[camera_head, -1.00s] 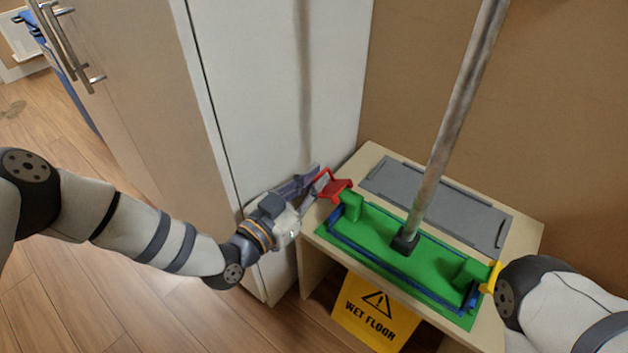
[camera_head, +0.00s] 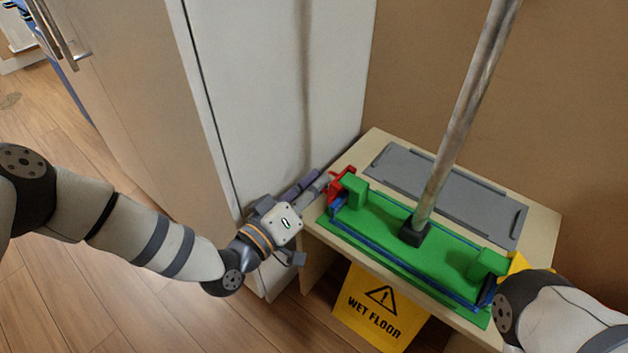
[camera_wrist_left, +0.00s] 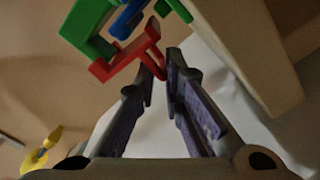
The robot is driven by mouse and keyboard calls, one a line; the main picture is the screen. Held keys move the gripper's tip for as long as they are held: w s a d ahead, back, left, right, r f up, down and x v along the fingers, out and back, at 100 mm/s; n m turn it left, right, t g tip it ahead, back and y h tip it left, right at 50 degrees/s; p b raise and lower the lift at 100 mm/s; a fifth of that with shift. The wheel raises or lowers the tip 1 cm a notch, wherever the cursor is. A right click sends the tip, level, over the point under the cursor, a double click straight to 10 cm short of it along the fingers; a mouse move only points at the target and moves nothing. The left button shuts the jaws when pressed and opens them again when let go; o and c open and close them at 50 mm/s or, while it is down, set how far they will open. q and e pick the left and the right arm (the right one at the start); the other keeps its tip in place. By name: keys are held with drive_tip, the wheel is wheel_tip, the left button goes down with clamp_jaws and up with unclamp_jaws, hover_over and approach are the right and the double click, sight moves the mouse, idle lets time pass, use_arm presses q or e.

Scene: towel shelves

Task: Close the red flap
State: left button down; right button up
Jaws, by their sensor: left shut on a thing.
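The red flap (camera_head: 341,183) sits at the left end of the green mop frame (camera_head: 395,236) and stands up at an angle. In the left wrist view the red flap (camera_wrist_left: 118,58) reaches in between my fingertips. My left gripper (camera_head: 326,181) comes from the left and is shut on the red flap; its fingers (camera_wrist_left: 160,68) show on either side of the red part. The exact contact is partly hidden. A yellow flap (camera_head: 517,264) shows at the right end, partly covered by my right arm. My right gripper is out of view.
The mop's pole (camera_head: 460,110) rises from the middle of the frame. A grey plate (camera_head: 450,196) lies behind it on the wooden table (camera_head: 545,225). A white cabinet (camera_head: 270,80) stands close at left. A yellow wet floor sign (camera_head: 378,308) is below the table's front.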

use_arm(q)
drive_tip(key=shift+s+d+f+n+b, duration=0.1)
drive_tip(key=shift+s+f+n+b, duration=0.1)
drive_tip(key=shift+f+n, duration=0.25)
drive_tip(key=shift+s+d+f+n+b, duration=0.1)
drive_tip(key=shift+f+n+b, duration=0.1)
drive_tip(key=shift+n, duration=0.35)
drive_tip(key=shift+f, duration=0.1)
drive_tip(key=c, duration=1.8)
unclamp_jaws()
drive_tip(key=shift+d, duration=0.1)
drive_tip(key=v, duration=1.2)
